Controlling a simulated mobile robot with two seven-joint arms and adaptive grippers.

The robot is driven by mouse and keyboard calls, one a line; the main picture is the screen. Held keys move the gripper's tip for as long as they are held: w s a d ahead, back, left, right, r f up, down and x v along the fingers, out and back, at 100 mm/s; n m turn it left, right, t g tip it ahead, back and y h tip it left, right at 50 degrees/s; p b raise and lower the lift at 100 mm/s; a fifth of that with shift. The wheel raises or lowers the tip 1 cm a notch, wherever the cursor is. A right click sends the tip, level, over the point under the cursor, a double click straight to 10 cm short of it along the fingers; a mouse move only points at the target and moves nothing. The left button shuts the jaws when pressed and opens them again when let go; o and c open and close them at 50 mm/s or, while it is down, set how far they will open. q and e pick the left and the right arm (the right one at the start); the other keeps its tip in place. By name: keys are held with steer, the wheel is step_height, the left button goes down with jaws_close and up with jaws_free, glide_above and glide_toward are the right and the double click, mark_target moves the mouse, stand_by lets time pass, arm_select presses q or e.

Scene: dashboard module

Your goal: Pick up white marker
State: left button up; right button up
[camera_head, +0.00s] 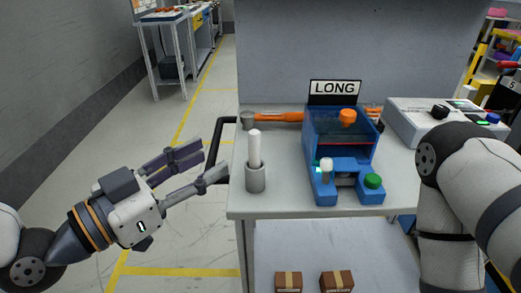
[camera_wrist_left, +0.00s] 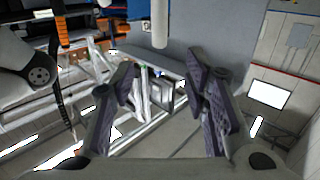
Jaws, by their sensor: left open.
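The white marker (camera_head: 254,148) stands upright in a grey cylindrical cup (camera_head: 255,180) at the table's front left corner. Its lower end is hidden in the cup. My left gripper (camera_head: 212,162) is open and empty, to the left of the cup and apart from it, fingers pointing towards the table. In the left wrist view, my left fingers (camera_wrist_left: 160,80) are spread. A white cylinder (camera_wrist_left: 160,25), which looks like the marker, lies beyond them at the top centre. My right arm shows at the right of the head view, but its gripper is out of view.
A blue box device (camera_head: 340,140) with coloured knobs and a LONG sign (camera_head: 335,88) stands right of the cup. An orange-handled tool (camera_head: 280,117) lies behind. A black rail (camera_head: 214,150) is at the table's left edge. A grey control box (camera_head: 440,115) stands right.

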mark_target(250, 142)
arm_select(q)
steer(key=b+x, duration=0.1)
steer(key=x, duration=0.6)
steer(key=f+b+x, duration=0.1)
steer(key=x, duration=0.3)
steer(key=shift+w+d+f+b, duration=0.1)
steer(key=shift+w+d+b, duration=0.1)
steer(key=shift+b, duration=0.1)
jaws_close()
arm_select(e)
steer(key=shift+g, duration=0.8)
steer(key=s+f, duration=0.1)
steer(key=s, duration=0.1)
steer(key=s+f, duration=0.2)
steer(key=shift+a+f, duration=0.15)
steer(key=shift+f, duration=0.15)
